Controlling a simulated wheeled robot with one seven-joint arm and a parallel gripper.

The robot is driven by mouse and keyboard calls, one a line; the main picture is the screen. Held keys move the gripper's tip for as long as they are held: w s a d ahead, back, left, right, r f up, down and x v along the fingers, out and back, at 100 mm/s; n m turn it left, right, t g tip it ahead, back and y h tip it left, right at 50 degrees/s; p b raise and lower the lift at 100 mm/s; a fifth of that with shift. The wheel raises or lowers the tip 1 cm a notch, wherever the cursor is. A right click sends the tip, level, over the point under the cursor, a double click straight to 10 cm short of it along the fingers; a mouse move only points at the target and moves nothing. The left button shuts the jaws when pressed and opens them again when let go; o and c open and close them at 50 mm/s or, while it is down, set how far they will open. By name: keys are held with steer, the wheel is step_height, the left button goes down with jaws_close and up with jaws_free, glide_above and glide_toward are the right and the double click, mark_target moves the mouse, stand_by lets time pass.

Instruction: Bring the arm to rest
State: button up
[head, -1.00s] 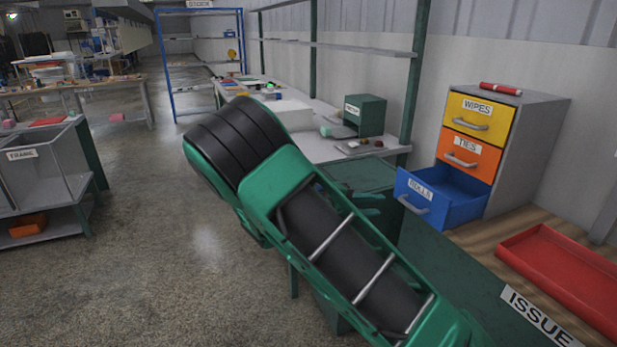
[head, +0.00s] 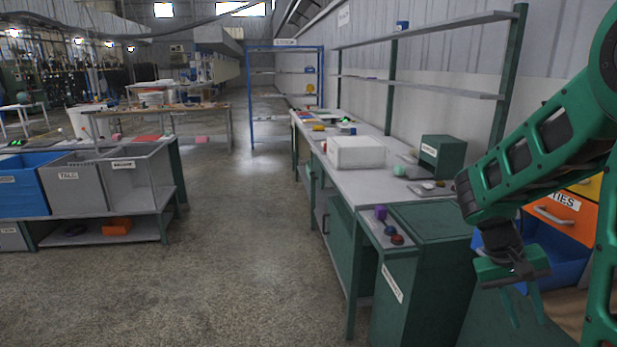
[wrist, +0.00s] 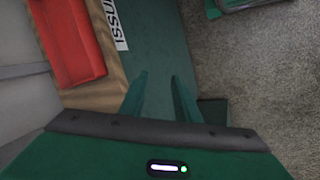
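My arm is green with dark joints and stands at the right of the head view, folded with its end pointing down. My gripper (head: 523,306) hangs in front of the blue drawer and the green cabinet side. Its two green fingers are apart with nothing between them. In the wrist view the fingers (wrist: 160,95) are also spread, over a green surface beside the wooden top that bears the ISSUE label (wrist: 110,22). Nothing is held.
The open blue drawer (head: 568,262) and orange TIES drawer (head: 552,212) are partly behind my arm. A red tray (wrist: 75,40) lies on the wooden top. A long workbench (head: 345,185) holds a white box (head: 356,152). Grey bins (head: 75,185) stand left. The middle floor is clear.

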steer(key=s+a+r+m+t+y, duration=0.1)
steer(key=s+a+r+y, duration=0.1)
steer(key=s, duration=0.6)
steer(key=s+a+r+m+t+y, duration=0.1)
steer(key=s+a+r+y, duration=0.2)
steer(key=s+a, duration=0.2)
steer(key=s, duration=0.3)
steer(key=shift+a+t, duration=0.2)
steer(key=shift+t, duration=0.1)
steer(key=shift+s, duration=0.1)
steer(key=shift+w+f, duration=0.25)
steer(key=shift+w, duration=0.35)
steer(key=shift+d, duration=0.1)
